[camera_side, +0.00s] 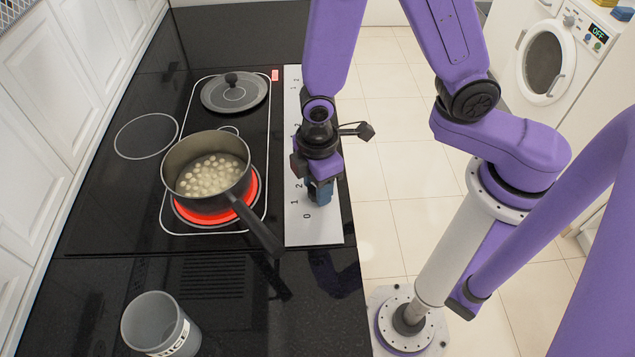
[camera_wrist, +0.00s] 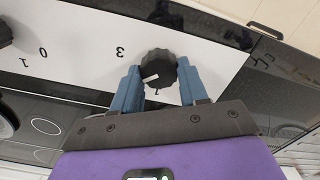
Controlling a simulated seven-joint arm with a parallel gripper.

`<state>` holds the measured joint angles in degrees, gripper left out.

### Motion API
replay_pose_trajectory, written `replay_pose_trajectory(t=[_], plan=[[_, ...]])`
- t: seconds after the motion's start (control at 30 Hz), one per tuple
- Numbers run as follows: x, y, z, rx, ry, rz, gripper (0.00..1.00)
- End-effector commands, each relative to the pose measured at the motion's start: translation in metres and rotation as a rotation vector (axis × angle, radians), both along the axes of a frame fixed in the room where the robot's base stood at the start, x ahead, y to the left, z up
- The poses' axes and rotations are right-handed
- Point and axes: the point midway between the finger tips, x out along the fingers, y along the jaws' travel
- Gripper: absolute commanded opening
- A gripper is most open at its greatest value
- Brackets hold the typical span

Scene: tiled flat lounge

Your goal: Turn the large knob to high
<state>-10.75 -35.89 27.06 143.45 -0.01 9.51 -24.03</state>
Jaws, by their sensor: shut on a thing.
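The black round knob (camera_wrist: 163,66) sits on the white control panel (camera_wrist: 215,50) in the wrist view. My gripper (camera_side: 319,190) is shut on it, with one blue finger on each side. The knob's white mark points to the lower left in the wrist view, between the printed 2 below it and the 3 to its left. In the side view the gripper covers the knob at the near end of the panel, where 0, 1 and 2 are printed.
A second black knob (camera_wrist: 5,32) shows at the wrist view's left edge. A pot (camera_side: 205,203) of pale round pieces stands on a glowing red burner (camera_side: 258,188), its handle (camera_side: 260,228) towards the panel. A lid (camera_side: 220,101) lies behind it. A grey cup (camera_side: 150,325) stands in front.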

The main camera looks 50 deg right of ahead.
Motion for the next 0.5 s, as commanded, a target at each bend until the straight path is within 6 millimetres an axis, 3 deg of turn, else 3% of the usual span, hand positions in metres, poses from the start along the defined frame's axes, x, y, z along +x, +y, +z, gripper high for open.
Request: replay_pose_trajectory(t=[0.5], plan=[[0.0014,0.0000,0.0005,0.002,-0.002,-0.467,0.13]])
